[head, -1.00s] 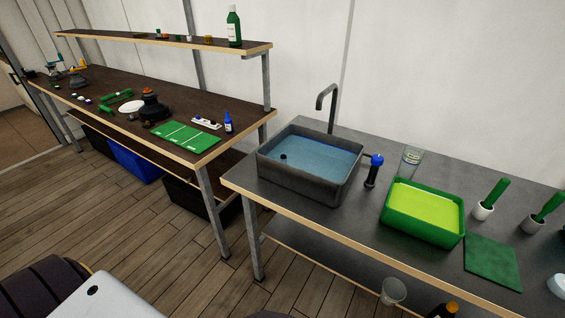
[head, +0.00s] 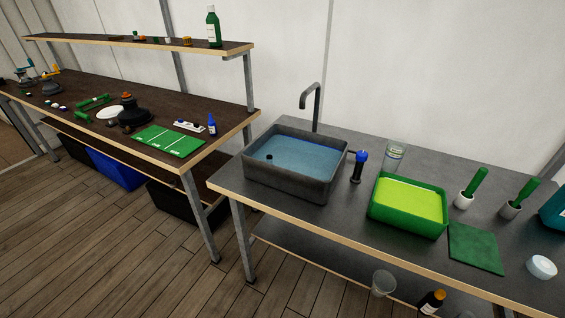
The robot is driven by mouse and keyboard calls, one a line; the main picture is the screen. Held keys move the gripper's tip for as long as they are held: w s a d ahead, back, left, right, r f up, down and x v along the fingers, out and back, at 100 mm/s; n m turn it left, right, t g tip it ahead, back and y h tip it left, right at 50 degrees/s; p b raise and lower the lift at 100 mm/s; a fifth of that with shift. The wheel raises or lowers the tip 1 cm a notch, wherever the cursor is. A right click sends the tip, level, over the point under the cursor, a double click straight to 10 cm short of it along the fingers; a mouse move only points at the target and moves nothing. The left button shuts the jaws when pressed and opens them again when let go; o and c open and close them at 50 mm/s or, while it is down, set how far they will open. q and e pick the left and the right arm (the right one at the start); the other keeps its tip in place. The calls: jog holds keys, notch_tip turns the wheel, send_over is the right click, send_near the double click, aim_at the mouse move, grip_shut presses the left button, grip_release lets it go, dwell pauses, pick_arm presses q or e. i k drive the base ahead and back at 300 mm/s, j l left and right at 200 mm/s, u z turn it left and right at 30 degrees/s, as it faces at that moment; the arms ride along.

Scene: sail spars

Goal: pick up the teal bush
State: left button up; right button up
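I cannot make out a teal bush for certain. Small parts lie on the dark brown bench (head: 140,92) at the left, too small to tell apart. Among them are a white strip with small dark pieces on it (head: 189,126) and a few small pale and dark pieces (head: 57,106) further left. A small dark round thing (head: 268,157) shows in the blue-filled grey basin (head: 297,190). Neither of my grippers is in the head view.
Bins stand under the brown bench. The plank floor (head: 95,235) in front is clear.

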aim_at(541, 267)
jog(key=i+j+z, duration=0.1)
jog(key=z, duration=0.25)
jog(key=j+z, duration=0.35)
jog(key=i+j+z, duration=0.1)
jog(key=j+z, duration=0.25)
jog(key=l, duration=0.15)
